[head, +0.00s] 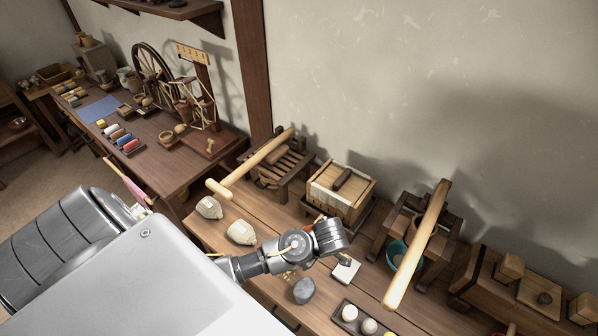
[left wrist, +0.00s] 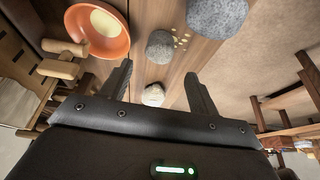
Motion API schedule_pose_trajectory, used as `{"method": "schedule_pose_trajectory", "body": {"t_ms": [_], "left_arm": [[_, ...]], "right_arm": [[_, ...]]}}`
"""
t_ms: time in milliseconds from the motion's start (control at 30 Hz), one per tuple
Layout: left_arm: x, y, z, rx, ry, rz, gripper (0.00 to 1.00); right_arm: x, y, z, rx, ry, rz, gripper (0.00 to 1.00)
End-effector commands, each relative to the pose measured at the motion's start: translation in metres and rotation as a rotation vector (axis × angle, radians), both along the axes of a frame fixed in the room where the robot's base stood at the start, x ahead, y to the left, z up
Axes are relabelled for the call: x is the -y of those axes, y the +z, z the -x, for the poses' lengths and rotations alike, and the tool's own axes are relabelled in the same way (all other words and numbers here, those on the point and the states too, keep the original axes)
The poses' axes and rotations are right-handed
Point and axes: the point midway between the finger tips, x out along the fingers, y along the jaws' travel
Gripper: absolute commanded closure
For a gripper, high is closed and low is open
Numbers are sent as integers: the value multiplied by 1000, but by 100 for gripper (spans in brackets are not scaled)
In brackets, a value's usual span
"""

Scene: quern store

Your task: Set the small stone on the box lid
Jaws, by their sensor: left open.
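In the left wrist view a smaller grey stone (left wrist: 160,45) lies on the planked table, just beyond my left gripper (left wrist: 158,72), which is open and empty. A larger grey stone (left wrist: 217,15) lies to its right, with yellow grains between them. In the head view one grey stone (head: 304,290) shows below my left arm; the other seems hidden behind the arm. The left fingertips are not clear there. A wooden box (head: 338,208) with a dark bar on top stands at the back. A knobbed wooden lid-like piece (head: 541,297) lies at right; which is the task's lid, I cannot tell.
An orange bowl (left wrist: 125,44) stands left of the smaller stone. Two pale sacks (head: 210,207) (head: 241,232) lie left of my arm. A white block (head: 346,271), a tray (head: 374,312) with pale round things and a long-handled stand (head: 418,245) are to the right.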

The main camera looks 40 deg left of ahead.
Motion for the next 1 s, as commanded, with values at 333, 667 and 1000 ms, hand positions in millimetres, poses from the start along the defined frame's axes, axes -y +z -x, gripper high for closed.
{"method": "schedule_pose_trajectory", "body": {"t_ms": [333, 667, 1000], "left_arm": [[-6, -22, -1, 0, 1, 1, 39], [-22, -52, 1, -1, 1, 0, 39], [-37, -79, 0, -4, 2, -1, 39]], "right_arm": [[0, -24, 0, 0, 0, 0, 64], [0, -28, 0, 1, 0, 0, 64], [-1, -15, 0, 0, -1, -1, 64]]}}
